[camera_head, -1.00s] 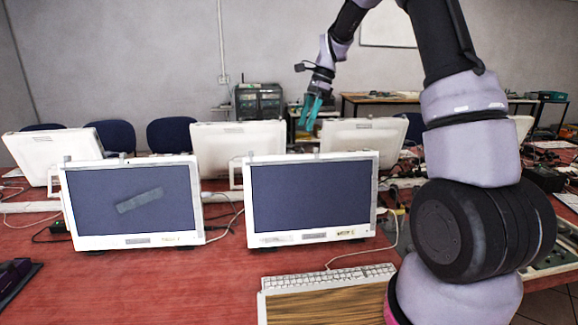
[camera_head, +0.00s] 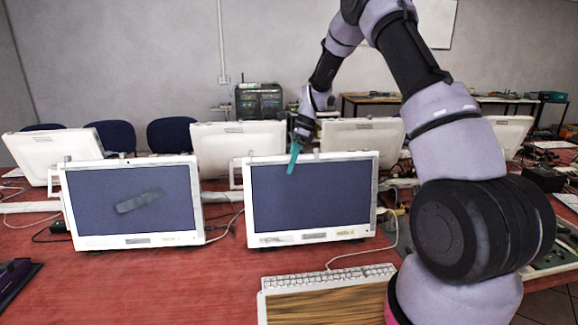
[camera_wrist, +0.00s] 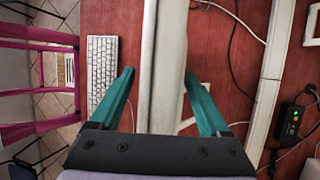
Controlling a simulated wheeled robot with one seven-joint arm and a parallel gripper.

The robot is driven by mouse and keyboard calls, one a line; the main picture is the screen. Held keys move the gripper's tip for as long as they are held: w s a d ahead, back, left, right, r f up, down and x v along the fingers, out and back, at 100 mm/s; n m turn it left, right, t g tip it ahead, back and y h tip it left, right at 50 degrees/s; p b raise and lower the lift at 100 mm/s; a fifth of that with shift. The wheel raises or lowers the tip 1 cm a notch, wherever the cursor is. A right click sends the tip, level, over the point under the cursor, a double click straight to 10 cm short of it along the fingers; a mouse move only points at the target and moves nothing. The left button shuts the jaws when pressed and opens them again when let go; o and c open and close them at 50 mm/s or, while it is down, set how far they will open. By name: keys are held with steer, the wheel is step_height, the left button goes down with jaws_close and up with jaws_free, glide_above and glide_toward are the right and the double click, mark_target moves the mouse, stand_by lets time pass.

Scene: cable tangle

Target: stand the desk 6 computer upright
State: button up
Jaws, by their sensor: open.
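The front right white computer (camera_head: 312,240) stands on the red desk with its dark screen facing me. No desk number is readable, so I cannot tell if it is the desk 6 one. My gripper (camera_head: 293,160) is at its top edge, pointing down, with a teal finger in front of the screen. In the wrist view my gripper (camera_wrist: 159,73) is open, with one teal finger on each side of the computer's white top edge (camera_wrist: 164,50). Whether the fingers touch it I cannot tell.
A similar computer (camera_head: 130,239) stands to the left, and several more (camera_head: 362,137) stand behind. A white keyboard (camera_head: 330,277) lies in front, also in the wrist view (camera_wrist: 101,68). Cables (camera_wrist: 233,62) lie behind the computer.

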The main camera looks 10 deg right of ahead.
steer(key=shift+s+a+f, duration=0.1)
steer(key=shift+a+f, duration=0.05)
steer(key=shift+f, duration=0.2)
jaws_close()
stand_by(1.2)
